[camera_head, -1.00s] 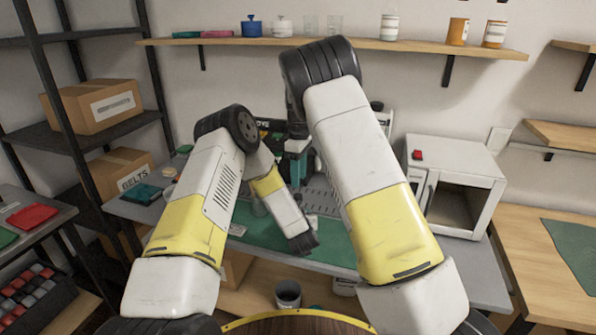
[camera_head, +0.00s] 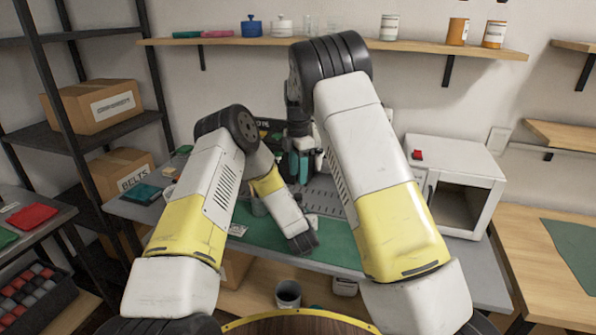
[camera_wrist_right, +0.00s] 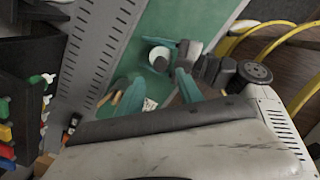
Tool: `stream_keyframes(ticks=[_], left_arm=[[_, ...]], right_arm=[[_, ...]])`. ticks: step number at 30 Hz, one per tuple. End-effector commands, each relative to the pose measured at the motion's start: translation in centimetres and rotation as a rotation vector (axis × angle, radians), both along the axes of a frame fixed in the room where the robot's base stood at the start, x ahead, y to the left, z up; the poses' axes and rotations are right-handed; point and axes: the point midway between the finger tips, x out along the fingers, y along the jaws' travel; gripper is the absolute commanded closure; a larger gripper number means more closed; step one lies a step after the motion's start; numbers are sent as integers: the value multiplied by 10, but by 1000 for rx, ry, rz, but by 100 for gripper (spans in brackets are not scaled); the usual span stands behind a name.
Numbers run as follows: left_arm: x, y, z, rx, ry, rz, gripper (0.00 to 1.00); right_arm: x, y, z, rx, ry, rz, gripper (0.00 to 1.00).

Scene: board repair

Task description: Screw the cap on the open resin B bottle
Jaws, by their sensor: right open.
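My right gripper (camera_head: 303,177) hangs fingers down over the back of the workbench. In the right wrist view its two teal fingers (camera_wrist_right: 160,76) are apart with nothing visibly held. Past their tips, a round white-rimmed container (camera_wrist_right: 160,57) with a dark inside stands on the green mat; I cannot tell whether it is the resin B bottle. My left gripper (camera_wrist_right: 189,48) is close beside that container, partly seen; whether it touches it or is shut is unclear. My left arm covers that area in the head view. I cannot make out the cap.
The green mat (camera_head: 262,234) lies on the grey bench, with a clear cup (camera_head: 258,206) near my left forearm. A white open-fronted box (camera_head: 455,172) stands on the right. Colored bins (camera_wrist_right: 5,140) show at the wrist view's left edge. A shelf (camera_head: 230,41) runs behind.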

Motion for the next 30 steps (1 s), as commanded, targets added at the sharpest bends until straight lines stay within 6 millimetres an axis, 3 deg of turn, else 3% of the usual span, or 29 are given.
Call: stream_keyframes(ticks=[15, 27, 30], left_arm=[[0, 0, 0, 0, 1, -1, 100], [0, 0, 0, 0, 1, 0, 100], [0, 0, 0, 0, 1, 0, 100]], right_arm=[[-1, 0, -70, -3, 3, -1, 57], [0, 0, -76, 0, 1, -1, 57], [0, 0, -76, 0, 1, -1, 74]])
